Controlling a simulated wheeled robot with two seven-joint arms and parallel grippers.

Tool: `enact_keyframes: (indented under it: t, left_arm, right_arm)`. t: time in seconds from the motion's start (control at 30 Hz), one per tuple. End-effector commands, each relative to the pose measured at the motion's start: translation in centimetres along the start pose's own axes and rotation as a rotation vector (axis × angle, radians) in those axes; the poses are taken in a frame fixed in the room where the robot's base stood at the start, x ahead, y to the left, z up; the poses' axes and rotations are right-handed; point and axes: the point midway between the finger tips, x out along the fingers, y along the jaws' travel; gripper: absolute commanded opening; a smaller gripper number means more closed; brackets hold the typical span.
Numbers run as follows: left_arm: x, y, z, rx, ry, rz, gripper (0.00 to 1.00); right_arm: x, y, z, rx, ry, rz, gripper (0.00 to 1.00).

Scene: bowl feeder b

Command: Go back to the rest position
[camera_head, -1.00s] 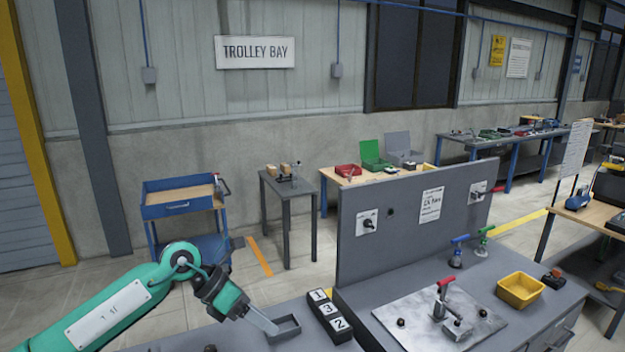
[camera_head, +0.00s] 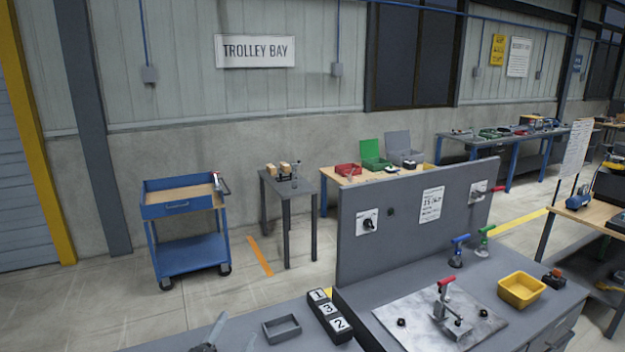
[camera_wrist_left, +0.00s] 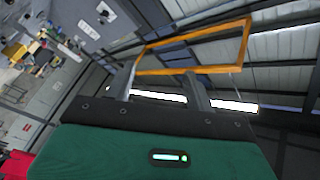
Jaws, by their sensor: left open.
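My left gripper (camera_head: 234,334) shows only as fingertips at the bottom edge of the head view, left of a small empty grey tray (camera_head: 282,328). The rest of that arm is out of this view. In the left wrist view my left gripper (camera_wrist_left: 163,85) is open, with two grey fingers spread and nothing seen between them. That view looks past the green gripper body to the roof and an orange frame. My right gripper is in neither view.
A dark block with number tiles (camera_head: 328,317) stands right of the tray. A grey upright panel (camera_head: 400,220), a metal plate with a red-handled clamp (camera_head: 445,305) and a yellow bin (camera_head: 521,290) are farther right. A blue trolley (camera_head: 185,225) stands on the floor behind.

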Motion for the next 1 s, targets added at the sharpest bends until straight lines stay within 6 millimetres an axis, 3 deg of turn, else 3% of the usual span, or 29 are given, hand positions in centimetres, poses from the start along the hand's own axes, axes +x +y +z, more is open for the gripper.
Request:
enact_keyframes:
  t: [0.1, 0.17, 0.3, 0.5, 0.7, 0.8, 1.0]
  left_arm:
    - [-4.1, 2.0, 5.2, -0.165, -0.269, 0.064, 0.55]
    - [-6.6, 3.3, 7.6, -0.242, -0.405, 0.103, 0.55]
    - [-13.5, 6.4, 11.8, -0.402, -0.712, 0.208, 0.55]
    - [-22.4, 9.6, 14.1, -0.551, -1.035, 0.348, 0.55]
    - [-29.4, 11.5, 14.1, -0.643, -1.260, 0.463, 0.55]
    - [-32.6, 12.1, 13.7, -0.679, -1.358, 0.518, 0.55]
    - [-32.1, 17.0, 18.5, -0.674, -1.372, 0.528, 0.55]
  right_arm:
    - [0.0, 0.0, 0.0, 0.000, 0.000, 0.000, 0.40]
    - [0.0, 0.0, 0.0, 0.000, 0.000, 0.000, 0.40]
    - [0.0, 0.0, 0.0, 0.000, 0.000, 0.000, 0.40]
    - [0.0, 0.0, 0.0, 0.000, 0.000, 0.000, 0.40]
    - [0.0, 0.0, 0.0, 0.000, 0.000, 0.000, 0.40]
    - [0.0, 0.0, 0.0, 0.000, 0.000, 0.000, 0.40]
    - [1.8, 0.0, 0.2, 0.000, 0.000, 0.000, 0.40]
